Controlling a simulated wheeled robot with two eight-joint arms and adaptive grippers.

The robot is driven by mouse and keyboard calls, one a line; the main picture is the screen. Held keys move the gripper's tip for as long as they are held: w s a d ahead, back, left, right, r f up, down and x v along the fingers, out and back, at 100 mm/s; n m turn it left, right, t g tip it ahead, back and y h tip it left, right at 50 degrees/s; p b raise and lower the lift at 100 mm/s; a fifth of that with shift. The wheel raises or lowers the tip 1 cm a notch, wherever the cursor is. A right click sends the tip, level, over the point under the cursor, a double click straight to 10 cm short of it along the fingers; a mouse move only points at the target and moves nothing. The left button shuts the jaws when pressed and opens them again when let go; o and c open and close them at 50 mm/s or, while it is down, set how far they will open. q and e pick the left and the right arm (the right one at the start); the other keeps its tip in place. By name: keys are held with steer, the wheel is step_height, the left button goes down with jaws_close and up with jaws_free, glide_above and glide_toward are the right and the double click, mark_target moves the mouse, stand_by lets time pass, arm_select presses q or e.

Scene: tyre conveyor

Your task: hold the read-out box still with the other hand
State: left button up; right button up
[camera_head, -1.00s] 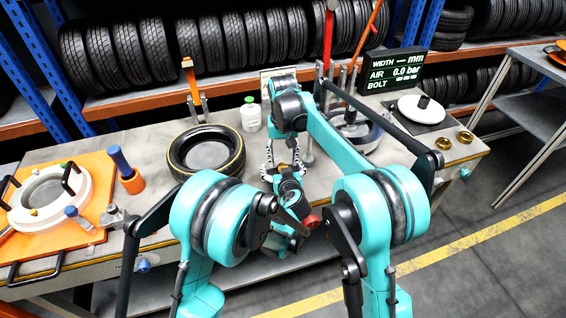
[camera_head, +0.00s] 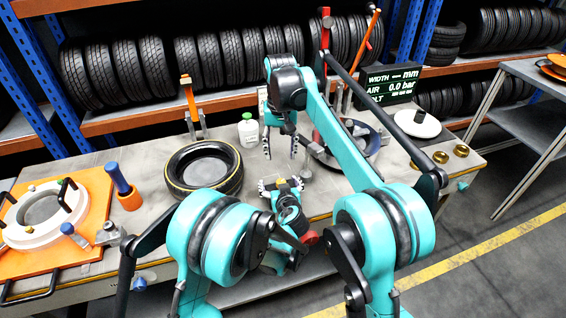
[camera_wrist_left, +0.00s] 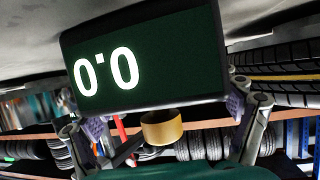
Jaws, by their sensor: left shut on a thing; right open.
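The read-out box (camera_wrist_left: 145,62) is a dark box whose face shows a white "0.0". It fills the upper middle of the left wrist view, between the fingers of my left gripper (camera_wrist_left: 165,120), which is shut on it. In the head view my left gripper (camera_head: 281,186) is low, near the table's front edge; I cannot make out the box there. My right gripper (camera_head: 280,148) is open and empty, pointing down above and apart from the left one.
A tyre (camera_head: 204,168) lies on the table left of the grippers, near a white bottle (camera_head: 248,131). An orange board (camera_head: 75,248) is at far left. A display board (camera_head: 392,85) stands at back right. Brass rings (camera_head: 440,157) lie at the right.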

stand_by(0.4)
arm_select(q)
steer(key=o, duration=0.9)
steer(key=shift+c, duration=0.2)
